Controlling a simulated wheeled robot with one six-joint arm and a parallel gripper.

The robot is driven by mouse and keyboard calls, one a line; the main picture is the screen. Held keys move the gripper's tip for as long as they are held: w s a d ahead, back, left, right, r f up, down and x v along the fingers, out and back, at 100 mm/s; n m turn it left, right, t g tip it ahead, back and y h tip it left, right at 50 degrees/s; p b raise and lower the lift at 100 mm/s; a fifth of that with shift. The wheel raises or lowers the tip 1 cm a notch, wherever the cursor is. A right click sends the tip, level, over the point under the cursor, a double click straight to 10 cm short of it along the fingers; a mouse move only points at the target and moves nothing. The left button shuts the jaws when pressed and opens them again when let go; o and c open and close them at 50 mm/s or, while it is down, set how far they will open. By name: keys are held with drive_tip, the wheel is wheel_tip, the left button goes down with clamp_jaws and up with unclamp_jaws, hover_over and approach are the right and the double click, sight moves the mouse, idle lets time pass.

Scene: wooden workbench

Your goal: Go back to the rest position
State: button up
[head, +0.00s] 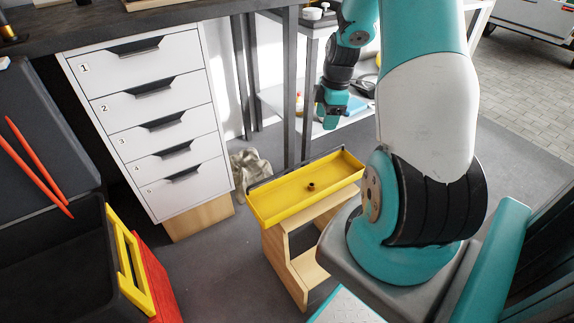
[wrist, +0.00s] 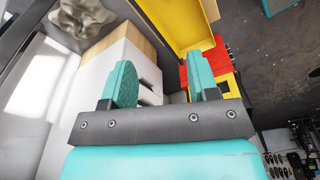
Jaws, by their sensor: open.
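My gripper (wrist: 161,88) is open in the wrist view, with its two teal fingers spread apart and nothing between them. In the head view my gripper (head: 331,118) hangs at the end of my arm, beyond and above the yellow tray. The yellow tray (head: 262,211) rests on a small wooden stool and has a small dark brown round object (head: 311,187) in it. Part of the yellow tray also shows at the top of the wrist view (wrist: 182,22).
A white numbered drawer cabinet (head: 150,120) stands left under the dark workbench (head: 150,24). A wooden stool (head: 277,245) holds the tray. A black, yellow and red crate (head: 128,262) is at lower left. A shelf (head: 272,98) stands behind my gripper. Grey floor (head: 215,262) is clear between cabinet and stool.

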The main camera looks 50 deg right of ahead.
drive_tip(key=w+a+r, duration=0.1)
drive_tip(key=a+r, duration=0.2)
drive_tip(key=a, duration=0.4)
drive_tip(key=w+a+r+m+y, duration=0.1)
drive_tip(key=a+r, duration=0.3)
drive_tip(key=a, duration=0.2)
drive_tip(key=w+a+r, duration=0.1)
drive_tip(key=a+r, duration=0.2)
drive_tip(key=a, duration=0.4)
drive_tip(key=s+a+r+m+y, duration=0.1)
drive_tip(key=s+a+r, duration=0.2)
drive_tip(key=s+a, duration=0.35)
drive_tip(key=s+a+r+m+p, duration=0.1)
drive_tip(key=s+a+r, duration=0.2)
drive_tip(key=s+a, duration=0.3)
drive_tip(key=s+a+r+m+y, duration=0.1)
drive_tip(key=s+a+r, duration=0.35)
drive_tip(key=a, duration=0.35)
wheel_tip(320, 180, up, 17)
drive_tip(key=p, duration=1.8)
drive_tip(key=shift+d+r+g, duration=0.2)
drive_tip(key=shift+g, duration=0.2)
drive_tip(key=shift+w, duration=0.1)
